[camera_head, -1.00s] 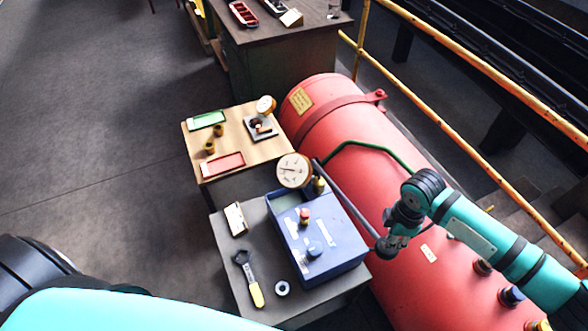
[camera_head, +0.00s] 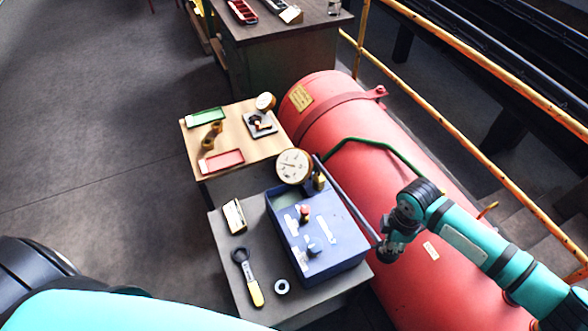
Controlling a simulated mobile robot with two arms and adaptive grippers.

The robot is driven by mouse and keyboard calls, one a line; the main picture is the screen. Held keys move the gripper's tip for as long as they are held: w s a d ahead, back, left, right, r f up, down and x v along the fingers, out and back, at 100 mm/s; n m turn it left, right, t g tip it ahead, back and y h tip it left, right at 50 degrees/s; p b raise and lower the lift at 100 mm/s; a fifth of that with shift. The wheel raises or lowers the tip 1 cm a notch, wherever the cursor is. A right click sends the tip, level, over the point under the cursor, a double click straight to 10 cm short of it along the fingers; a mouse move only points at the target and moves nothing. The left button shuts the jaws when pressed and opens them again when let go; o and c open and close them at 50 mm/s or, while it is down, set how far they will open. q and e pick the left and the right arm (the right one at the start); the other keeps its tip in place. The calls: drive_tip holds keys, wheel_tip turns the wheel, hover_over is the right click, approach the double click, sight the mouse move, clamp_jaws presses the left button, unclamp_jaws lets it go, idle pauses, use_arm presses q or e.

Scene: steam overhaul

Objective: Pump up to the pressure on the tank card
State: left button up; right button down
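The blue pump box (camera_head: 338,262) stands on a small grey table. Its round white gauge (camera_head: 294,166) has a dark needle, but the scale is too small to read. The long dark pump lever (camera_head: 347,202) slopes from near the gauge down to the right. My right gripper (camera_head: 386,251) is at the lever's lower end and covers it; its fingers are too small and dark to show whether they are closed around it. The yellow card (camera_head: 301,98) is on the far end of the red tank (camera_head: 340,115); its text is unreadable. My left gripper is out of view.
The grey table (camera_head: 225,262) also holds a yellow-handled wrench (camera_head: 250,279), a ring (camera_head: 282,286) and a small white block (camera_head: 234,214). A wooden table (camera_head: 189,147) with red and green trays stands behind. A yellow railing (camera_head: 470,60) runs along the right.

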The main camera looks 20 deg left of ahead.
wheel_tip(320, 180, down, 12)
drive_tip(key=b, duration=0.7)
wheel_tip(320, 180, up, 15)
drive_tip(key=p, duration=1.4)
drive_tip(key=shift+w+a+f, duration=0.1)
drive_tip(key=shift+f, duration=0.1)
drive_tip(key=shift+r, duration=1.4)
